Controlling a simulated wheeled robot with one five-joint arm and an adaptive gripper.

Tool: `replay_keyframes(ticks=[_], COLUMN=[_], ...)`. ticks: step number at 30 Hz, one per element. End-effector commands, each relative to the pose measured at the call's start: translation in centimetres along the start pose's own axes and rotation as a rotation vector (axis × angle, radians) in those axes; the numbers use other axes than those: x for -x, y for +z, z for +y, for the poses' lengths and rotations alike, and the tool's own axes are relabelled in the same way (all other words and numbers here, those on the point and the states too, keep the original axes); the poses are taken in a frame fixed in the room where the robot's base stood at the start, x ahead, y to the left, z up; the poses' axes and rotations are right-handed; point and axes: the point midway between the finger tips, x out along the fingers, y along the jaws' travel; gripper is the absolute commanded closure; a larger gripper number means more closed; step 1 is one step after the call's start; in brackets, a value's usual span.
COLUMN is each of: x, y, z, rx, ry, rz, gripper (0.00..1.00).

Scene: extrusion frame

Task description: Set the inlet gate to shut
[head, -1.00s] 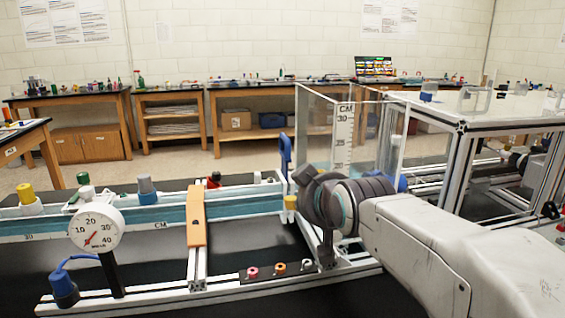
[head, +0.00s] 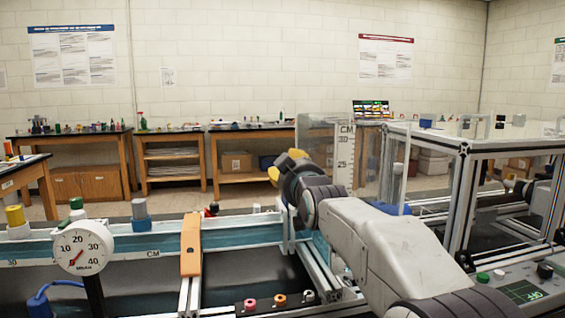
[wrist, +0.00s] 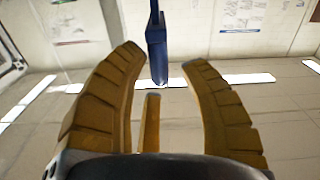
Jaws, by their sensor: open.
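My gripper (head: 281,165) is raised in the head view, at the left wall of the clear tank, its yellow fingers pointing left. In the wrist view my gripper (wrist: 163,62) is open, its ridged yellow fingers spread with nothing clamped between them. A dark blue handle (wrist: 157,48), which looks like the inlet gate's, shows in the gap between the fingertips, and I see no finger closed on it. In the head view this handle is not visible, probably behind my gripper. I cannot tell the gate's exact setting.
The clear tank (head: 322,127) with a CM scale stands beside my arm. The water channel (head: 150,243) runs left from it, with an orange bar (head: 190,245) across and a round dial gauge (head: 83,247) in front. A framed bench with a control panel (head: 520,292) is at right.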

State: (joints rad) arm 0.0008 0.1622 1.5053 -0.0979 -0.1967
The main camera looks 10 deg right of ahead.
Motion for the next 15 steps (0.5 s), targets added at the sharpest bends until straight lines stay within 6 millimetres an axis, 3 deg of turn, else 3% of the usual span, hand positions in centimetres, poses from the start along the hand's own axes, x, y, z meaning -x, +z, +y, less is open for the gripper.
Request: replay_keyframes(ticks=[6,15], x=[-3.1,-5.4], y=[0.0,0.0], z=[0.0,0.0], rx=[0.000,0.000], ry=[0.000,0.000], rz=[-0.003,-0.001], gripper=[0.61,0.61])
